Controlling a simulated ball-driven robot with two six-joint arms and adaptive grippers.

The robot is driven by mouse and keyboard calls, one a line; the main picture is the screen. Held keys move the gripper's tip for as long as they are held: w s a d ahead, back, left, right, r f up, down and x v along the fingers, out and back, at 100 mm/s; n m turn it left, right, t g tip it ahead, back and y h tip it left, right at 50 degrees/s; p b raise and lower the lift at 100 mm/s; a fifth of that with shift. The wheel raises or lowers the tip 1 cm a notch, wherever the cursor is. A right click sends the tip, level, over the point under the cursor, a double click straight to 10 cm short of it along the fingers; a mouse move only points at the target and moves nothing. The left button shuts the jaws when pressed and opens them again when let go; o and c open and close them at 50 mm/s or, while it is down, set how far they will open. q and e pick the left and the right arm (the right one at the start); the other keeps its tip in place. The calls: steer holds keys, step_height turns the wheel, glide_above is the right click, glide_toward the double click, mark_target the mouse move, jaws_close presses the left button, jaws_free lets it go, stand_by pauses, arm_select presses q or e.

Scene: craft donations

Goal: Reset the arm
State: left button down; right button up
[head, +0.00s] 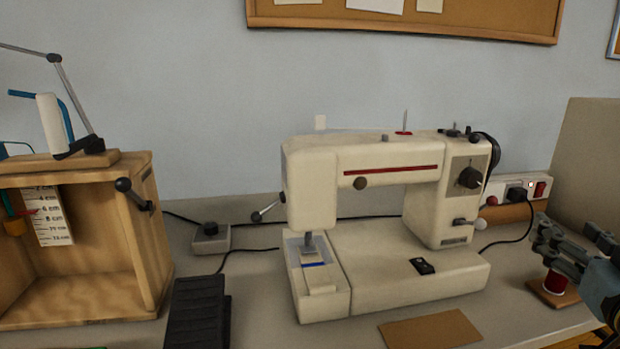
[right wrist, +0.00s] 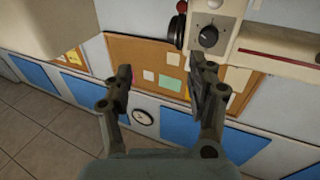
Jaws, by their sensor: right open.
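My right gripper (head: 572,248) comes in at the right edge of the head view, above the table near a red thread spool (head: 554,282). In the right wrist view its two fingers (right wrist: 160,85) are spread apart with nothing between them. The cream sewing machine (head: 390,220) stands to the left of this gripper, apart from it. Its dark dial (right wrist: 208,37) shows at the top of the right wrist view. My left gripper does not show in either view.
A brown card (head: 430,329) lies in front of the machine. A power strip (head: 515,190) is behind, at the right. Some tabletop between box and machine is bare.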

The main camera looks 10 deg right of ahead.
steer(key=s+f+m+g+h, duration=0.1)
steer(key=s+f+g, duration=0.7)
steer(key=s+f, duration=0.2)
steer(key=s+a+f+n+g+y, duration=0.6)
steer(key=s+a, duration=0.4)
steer(key=a, duration=0.3)
steer(key=s+d+f+m+g, duration=0.1)
steer(key=s+f, duration=0.1)
steer(key=f, duration=1.1)
steer(key=s+d+f+g, duration=0.1)
steer(key=d+f, duration=0.1)
steer(key=f, duration=1.1)
steer(key=s+f, duration=1.5)
steer(key=s, duration=0.3)
steer(key=shift+d+g, duration=0.4)
steer(key=shift+d, duration=0.05)
steer(key=shift+s, duration=0.15)
